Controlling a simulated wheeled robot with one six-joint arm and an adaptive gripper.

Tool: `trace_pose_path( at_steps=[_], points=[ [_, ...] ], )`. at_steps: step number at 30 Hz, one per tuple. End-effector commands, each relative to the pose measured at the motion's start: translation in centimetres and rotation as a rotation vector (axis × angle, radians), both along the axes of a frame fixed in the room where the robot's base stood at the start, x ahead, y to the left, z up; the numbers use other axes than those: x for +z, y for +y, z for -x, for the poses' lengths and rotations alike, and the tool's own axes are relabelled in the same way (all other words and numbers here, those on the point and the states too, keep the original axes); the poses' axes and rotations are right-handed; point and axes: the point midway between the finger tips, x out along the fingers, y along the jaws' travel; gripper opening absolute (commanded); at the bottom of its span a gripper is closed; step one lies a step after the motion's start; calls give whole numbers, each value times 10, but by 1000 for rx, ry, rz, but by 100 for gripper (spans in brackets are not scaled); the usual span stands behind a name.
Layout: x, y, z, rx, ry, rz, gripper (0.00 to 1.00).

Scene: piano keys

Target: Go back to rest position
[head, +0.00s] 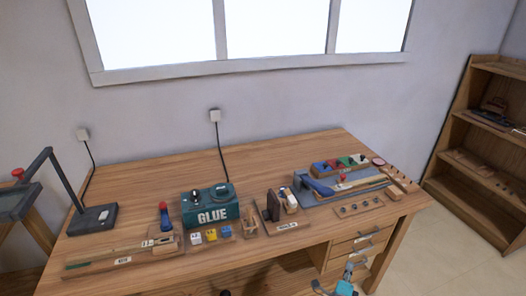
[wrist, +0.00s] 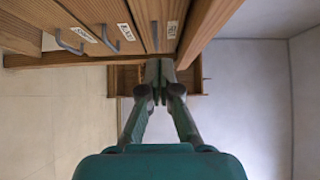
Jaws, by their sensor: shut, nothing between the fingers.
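My gripper (wrist: 159,72) is in the wrist view, its two dark fingers brought together at the tips with nothing between them. In the head view, a teal part of my arm shows at the bottom edge, in front of the workbench (head: 130,178) and near its drawers (head: 353,246). The fingertips are hard to make out there. In the wrist view, labelled drawer fronts (wrist: 120,15) with grey handles lie beyond the gripper, at the upper left. The gripper appears apart from them.
A shelf (head: 448,150) stands at the right. Open floor (head: 405,258) lies between bench and shelf.

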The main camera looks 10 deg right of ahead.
Motion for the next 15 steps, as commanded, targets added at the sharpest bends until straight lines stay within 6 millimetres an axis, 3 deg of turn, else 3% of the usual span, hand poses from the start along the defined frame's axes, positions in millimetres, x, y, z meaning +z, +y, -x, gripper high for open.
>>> trace_pose_path(
  at_steps=[5, 15],
  points=[
    [-6, 16, 23, 34, 39, 53, 0],
    [-3, 90, 134, 205, 218, 340, 0]
  ],
)
